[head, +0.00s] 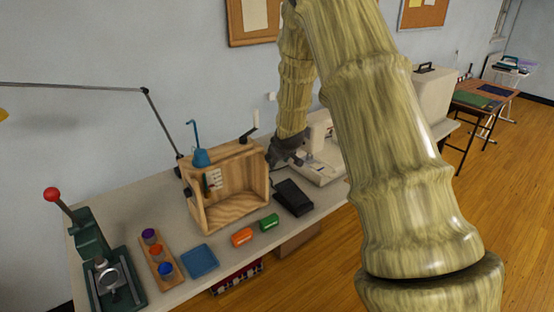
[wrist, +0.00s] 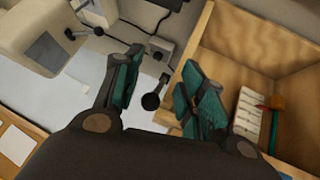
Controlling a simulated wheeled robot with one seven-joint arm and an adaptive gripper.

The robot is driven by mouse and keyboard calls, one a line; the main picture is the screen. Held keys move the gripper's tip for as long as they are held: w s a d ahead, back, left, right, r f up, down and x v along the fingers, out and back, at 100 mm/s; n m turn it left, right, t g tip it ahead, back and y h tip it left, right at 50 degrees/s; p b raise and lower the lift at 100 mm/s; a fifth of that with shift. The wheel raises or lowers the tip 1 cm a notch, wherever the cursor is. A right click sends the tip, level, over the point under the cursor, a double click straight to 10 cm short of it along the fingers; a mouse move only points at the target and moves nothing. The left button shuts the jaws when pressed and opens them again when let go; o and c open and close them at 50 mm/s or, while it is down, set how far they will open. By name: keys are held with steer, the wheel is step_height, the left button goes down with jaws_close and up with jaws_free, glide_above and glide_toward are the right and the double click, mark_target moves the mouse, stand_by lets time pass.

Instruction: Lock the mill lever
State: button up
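A short lever with a round black knob (wrist: 151,101) and a thin metal stem shows between my fingers in the wrist view; I take it for the mill lever. My gripper (wrist: 162,62) is open, with teal pads on both sides of the knob and a gap to each; nothing is held. In the head view my gripper (head: 290,152) hangs beside the right wall of an open wooden box (head: 235,209). The box (wrist: 282,95) also shows at the right of the wrist view.
A black pedal (head: 293,197) and a cream sewing machine (head: 322,150) stand close right. A green press (head: 108,275), cup rack (head: 158,262), blue dish (head: 200,261) and two small blocks lie in front.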

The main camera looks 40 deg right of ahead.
steer(key=shift+s, duration=0.15)
steer(key=v, duration=1.1)
steer(key=shift+s+a+r, duration=0.2)
steer(key=shift+r, duration=0.15)
stand_by(0.3)
steer(key=s+a+f+g+y, duration=0.1)
steer(key=s+a+f, duration=0.4)
steer(key=f, duration=0.4)
steer(key=s+a+f+g, duration=0.1)
steer(key=s+a+f, duration=0.4)
steer(key=f, duration=0.5)
steer(key=s+a+f+g+y, duration=0.1)
steer(key=s+a+f, duration=0.4)
steer(key=f, duration=0.4)
steer(key=s+a+f+g, duration=0.1)
steer(key=s+a+f, duration=0.3)
steer(key=s, duration=0.5)
steer(key=s+a+f+g, duration=0.2)
steer(key=s+a+f, duration=0.3)
steer(key=s, duration=0.4)
steer(key=s+a+f+g+y, duration=0.1)
steer(key=s+a+f, duration=0.4)
steer(key=s, duration=0.4)
steer(key=shift+a+f+g, duration=0.2)
steer(key=shift+f+g, duration=0.1)
steer(key=shift+f, duration=0.2)
